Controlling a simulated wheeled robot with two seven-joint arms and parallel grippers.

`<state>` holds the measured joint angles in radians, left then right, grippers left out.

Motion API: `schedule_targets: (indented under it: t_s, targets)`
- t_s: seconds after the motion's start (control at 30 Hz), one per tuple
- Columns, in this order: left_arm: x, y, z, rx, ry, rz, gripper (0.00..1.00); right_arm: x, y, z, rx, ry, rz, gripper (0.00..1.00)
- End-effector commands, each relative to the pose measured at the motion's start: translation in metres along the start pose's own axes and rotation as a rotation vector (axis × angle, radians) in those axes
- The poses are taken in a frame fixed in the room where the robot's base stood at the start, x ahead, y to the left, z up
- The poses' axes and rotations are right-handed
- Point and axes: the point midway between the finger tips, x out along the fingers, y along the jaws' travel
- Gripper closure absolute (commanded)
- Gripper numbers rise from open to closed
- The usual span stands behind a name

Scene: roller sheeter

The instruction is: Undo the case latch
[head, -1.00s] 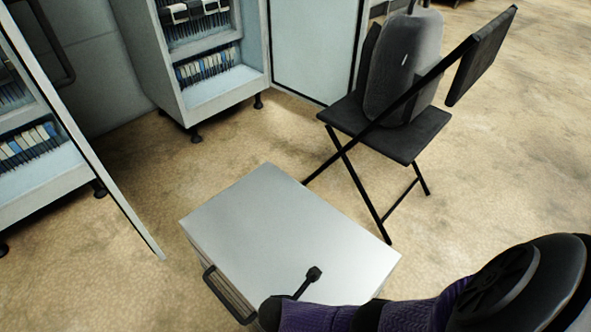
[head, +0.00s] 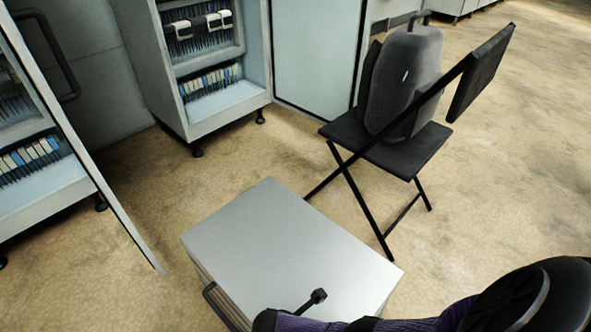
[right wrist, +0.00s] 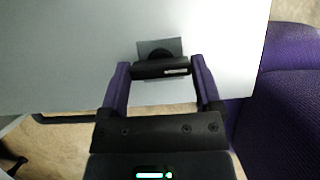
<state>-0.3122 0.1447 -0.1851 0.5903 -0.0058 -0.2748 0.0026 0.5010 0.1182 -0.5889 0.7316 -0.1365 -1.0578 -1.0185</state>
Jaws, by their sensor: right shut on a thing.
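The case (head: 275,245) is a pale grey box standing on the floor at the bottom middle of the head view. In the right wrist view, the case latch (right wrist: 160,67) is a dark crossbar over a small grey plate on a pale panel of the case (right wrist: 70,55). My right gripper (right wrist: 161,66) has its two purple fingers at either end of the crossbar and is shut on it. In the head view my right arm comes in from the lower right, and its fingers cannot be made out. My left gripper is in neither view.
The case's dark handle (head: 222,308) is on its left front side. A black folding chair (head: 345,128) with a dark grey bag (head: 404,80) stands behind it. Open cabinets (head: 215,112) stand at the back and left. Bare floor lies to the right.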

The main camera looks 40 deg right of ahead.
Motion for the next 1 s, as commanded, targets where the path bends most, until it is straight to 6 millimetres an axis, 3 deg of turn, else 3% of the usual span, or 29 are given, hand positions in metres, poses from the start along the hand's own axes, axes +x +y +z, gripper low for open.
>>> schedule_targets:
  t_s: [0.03,0.1,0.37,0.47,0.8,1.0]
  targets:
    - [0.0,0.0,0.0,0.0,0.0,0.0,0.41,0.0,0.0,0.0,0.003,0.001,-0.001,0.11]
    - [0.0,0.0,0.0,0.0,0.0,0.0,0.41,0.0,0.0,0.0,0.002,0.001,-0.001,0.0]
    - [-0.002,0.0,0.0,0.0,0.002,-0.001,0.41,-0.003,0.0,0.0,0.001,0.001,0.001,0.0]
    - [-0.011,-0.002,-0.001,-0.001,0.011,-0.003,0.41,-0.016,0.001,0.001,0.002,0.002,0.003,0.0]
    - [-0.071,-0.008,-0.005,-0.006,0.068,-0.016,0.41,-0.099,0.002,0.003,0.004,0.002,0.007,0.0]
    - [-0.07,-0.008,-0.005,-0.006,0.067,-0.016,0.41,-0.1,0.0,0.0,0.001,0.001,0.0,0.0]
